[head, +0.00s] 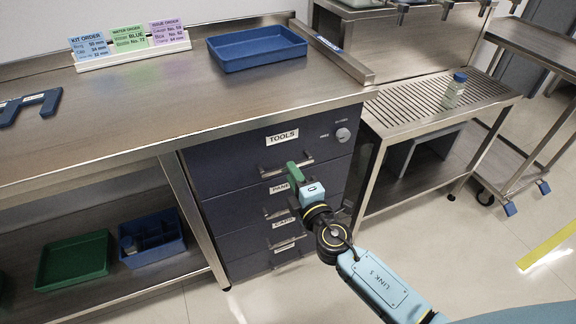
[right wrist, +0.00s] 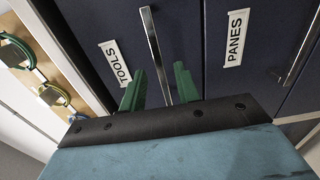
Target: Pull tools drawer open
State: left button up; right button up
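The tools drawer (head: 240,160) is the top drawer of a dark blue cabinet under the bench and looks closed. Its front carries a white TOOLS label (head: 282,136) and a metal bar handle (head: 287,164). My right gripper (head: 299,164) has green fingers and is at the drawer front, close to this handle. In the right wrist view, the fingers (right wrist: 160,82) are apart, and the handle bar (right wrist: 154,45) runs down into the gap between them. I cannot tell whether either finger touches the bar. My left gripper is out of view.
The PANES drawer (right wrist: 262,40) and more drawers lie below. A round knob (head: 343,135) is at the top drawer's right. A blue tray (head: 257,48) and order cards (head: 130,45) stand on the bench. A slatted side table (head: 440,100) adjoins it; floor shows in front.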

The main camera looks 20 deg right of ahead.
jog(key=shift+w+a, duration=0.15)
jog(key=shift+w, duration=1.75)
grip_shut()
